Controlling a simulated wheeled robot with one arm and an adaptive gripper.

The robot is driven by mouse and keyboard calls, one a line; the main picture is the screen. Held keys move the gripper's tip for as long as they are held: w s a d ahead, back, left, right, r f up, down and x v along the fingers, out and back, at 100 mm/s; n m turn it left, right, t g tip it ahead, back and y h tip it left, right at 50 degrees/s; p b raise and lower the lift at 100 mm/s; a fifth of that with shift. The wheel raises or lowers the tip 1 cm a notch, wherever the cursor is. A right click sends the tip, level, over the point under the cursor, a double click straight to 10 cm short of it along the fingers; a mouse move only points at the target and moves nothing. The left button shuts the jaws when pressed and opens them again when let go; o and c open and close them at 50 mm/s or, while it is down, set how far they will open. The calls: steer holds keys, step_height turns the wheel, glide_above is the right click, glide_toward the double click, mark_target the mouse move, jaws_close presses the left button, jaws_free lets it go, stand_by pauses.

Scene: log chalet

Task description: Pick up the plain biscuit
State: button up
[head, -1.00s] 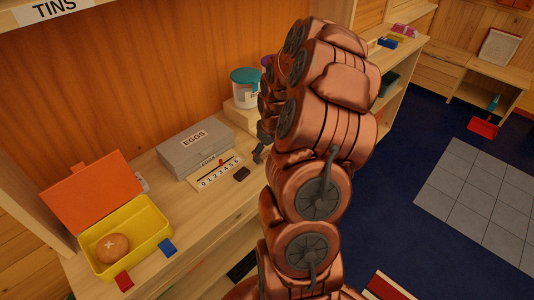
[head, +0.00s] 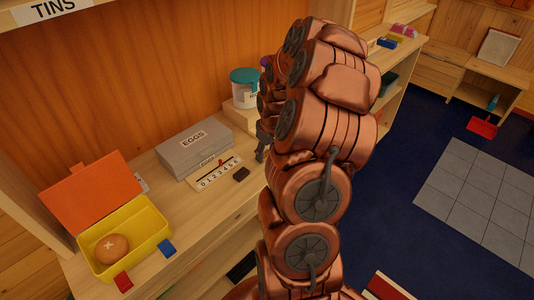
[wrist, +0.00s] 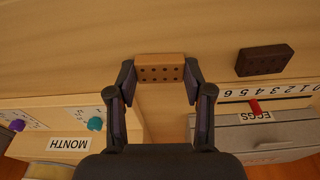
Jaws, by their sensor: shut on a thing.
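The plain biscuit (wrist: 160,62) is a tan rectangular block with rows of small dark holes, seen in the wrist view. My gripper (wrist: 160,76) is shut on it, with one finger at each short end. A dark brown biscuit (wrist: 264,60) of similar shape lies to the right in the wrist view, apart from my gripper. In the head view the dark biscuit (head: 241,173) lies on the shelf top. My gripper (head: 261,149) shows only partly there, beside my arm, and the plain biscuit is hidden.
A white number strip (head: 218,174) and grey egg box (head: 195,148) are near the dark biscuit. A yellow lunch box (head: 151,220) with an orange lid holds a round bun (head: 112,248). A teal-lidded tub (head: 245,88) stands behind. Bare wood lies in front of the strip.

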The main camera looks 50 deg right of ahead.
mark_target(265, 154)
steer(key=shift+w+r+b, duration=0.1)
steer(key=shift+r+b, duration=0.9)
steer(key=shift+r, duration=0.55)
steer(key=s+a+b, duration=0.1)
steer(key=s+a, duration=0.1)
steer(key=a, duration=0.1)
steer(key=s+a+r+b, duration=0.1)
steer(key=s+a+b, duration=0.1)
steer(key=s+a, duration=0.1)
steer(key=s+a+b, duration=0.1)
steer(key=s+a, duration=0.1)
steer(key=a, duration=0.3)
steer(key=shift+s+a+r+b, duration=0.15)
steer(key=shift+s+a+b, duration=0.05)
steer(key=shift+s+b, duration=0.2)
steer(key=shift+s+a+r, duration=0.15)
steer(key=shift+s+a, duration=0.1)
steer(key=shift+a, duration=0.2)
steer(key=shift+s+a+r, duration=0.15)
steer(key=shift+s+a, duration=0.05)
steer(key=shift+a, duration=0.2)
